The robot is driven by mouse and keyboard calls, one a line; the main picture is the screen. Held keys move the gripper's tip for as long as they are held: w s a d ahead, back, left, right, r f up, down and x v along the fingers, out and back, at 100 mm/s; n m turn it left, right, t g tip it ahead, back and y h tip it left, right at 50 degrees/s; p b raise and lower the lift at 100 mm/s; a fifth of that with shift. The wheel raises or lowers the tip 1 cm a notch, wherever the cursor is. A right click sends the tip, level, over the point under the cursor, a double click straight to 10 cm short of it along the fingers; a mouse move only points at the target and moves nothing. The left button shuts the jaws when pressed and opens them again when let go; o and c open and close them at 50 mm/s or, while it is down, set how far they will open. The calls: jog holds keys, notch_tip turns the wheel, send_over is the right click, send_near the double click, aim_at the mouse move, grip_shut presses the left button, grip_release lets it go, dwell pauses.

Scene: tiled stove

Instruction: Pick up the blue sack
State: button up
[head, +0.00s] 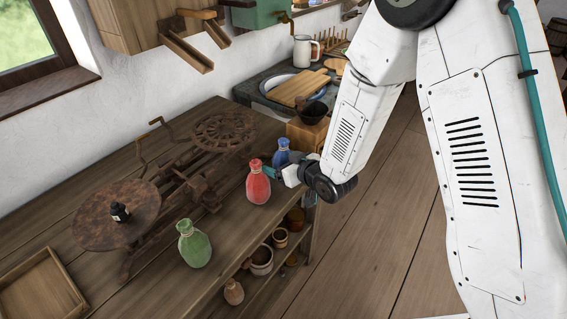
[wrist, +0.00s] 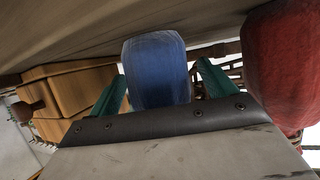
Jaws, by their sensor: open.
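The blue sack (head: 282,153) stands on the wooden table near its right end, behind the red sack (head: 258,183). In the wrist view the blue sack (wrist: 157,72) is between the two teal fingers of my gripper (wrist: 160,88), with a finger on each side of it. My gripper (head: 278,172) is open, and I cannot tell whether either finger touches the sack. In the head view the red sack and the gripper partly hide the blue sack's lower part. The red sack (wrist: 285,65) is close by on the right in the wrist view.
A green sack (head: 193,243) stands nearer on the table (head: 150,262). A rusty balance scale (head: 185,180) with a small dark weight (head: 120,212) fills the middle. A wooden tray (head: 75,300) lies at the front left. Pots sit on a shelf below, and a wooden box (head: 308,133) stands beyond.

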jog(key=shift+w+a+f, duration=0.2)
jog(key=shift+w+a, duration=0.15)
jog(key=shift+w, duration=0.15)
jog(key=c, duration=1.2)
jog(key=shift+r, duration=0.15)
